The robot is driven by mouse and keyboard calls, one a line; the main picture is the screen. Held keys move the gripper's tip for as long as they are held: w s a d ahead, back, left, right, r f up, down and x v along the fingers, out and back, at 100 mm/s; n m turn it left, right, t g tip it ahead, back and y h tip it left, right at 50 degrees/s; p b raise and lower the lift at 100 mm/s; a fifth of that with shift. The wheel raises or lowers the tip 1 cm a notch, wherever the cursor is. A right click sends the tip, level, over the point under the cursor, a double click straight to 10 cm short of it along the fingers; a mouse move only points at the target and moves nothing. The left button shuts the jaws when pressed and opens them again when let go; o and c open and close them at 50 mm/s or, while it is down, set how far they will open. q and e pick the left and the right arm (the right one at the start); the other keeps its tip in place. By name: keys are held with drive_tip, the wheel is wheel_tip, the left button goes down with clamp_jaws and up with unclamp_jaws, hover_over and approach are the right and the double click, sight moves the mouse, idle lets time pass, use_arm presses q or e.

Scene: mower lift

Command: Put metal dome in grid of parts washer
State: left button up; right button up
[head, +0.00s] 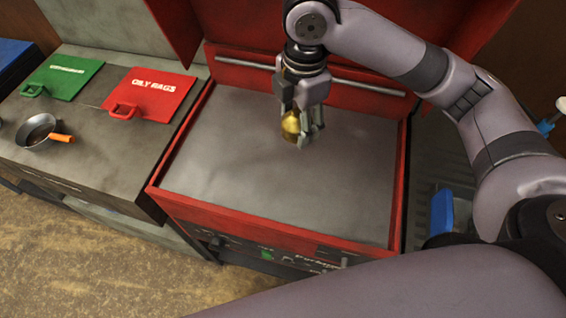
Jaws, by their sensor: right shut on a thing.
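My right gripper (304,128) is shut on a small gold-coloured metal dome (291,126). It holds the dome over the middle of the parts washer. The parts washer (175,202) is a red tub with a raised red lid at the back and a flat grey surface inside. No separate grid pattern can be made out on that surface. The dome appears to be above the surface, though the exact height is hard to tell. The gripper's fingers cover part of the dome. My left gripper is not in view.
A metal bar (320,76) crosses the washer's back. The washer's inside is otherwise clear. A blue object (442,211) stands at right.

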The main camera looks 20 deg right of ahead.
drive_tip(key=shift+w+a+r+n, duration=0.1)
drive_tip(key=shift+a+r+n, duration=0.05)
drive_tip(key=shift+n, duration=0.45)
drive_tip(key=shift+w+a+r+n, duration=0.1)
drive_tip(key=shift+n, duration=0.5)
drive_tip(key=p, duration=0.1)
hover_over(291, 177)
drive_tip(key=shift+n, duration=0.3)
wheel_tip(291, 177, down, 15)
drive_tip(key=shift+s+f, duration=0.1)
drive_tip(key=shift+f, duration=0.05)
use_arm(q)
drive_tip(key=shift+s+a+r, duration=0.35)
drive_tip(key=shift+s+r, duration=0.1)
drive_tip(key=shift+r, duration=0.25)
use_arm(e)
drive_tip(key=shift+f, duration=2.3)
drive_tip(key=shift+f, duration=0.1)
drive_tip(key=o, duration=1.3)
drive_tip(key=shift+c, duration=0.2)
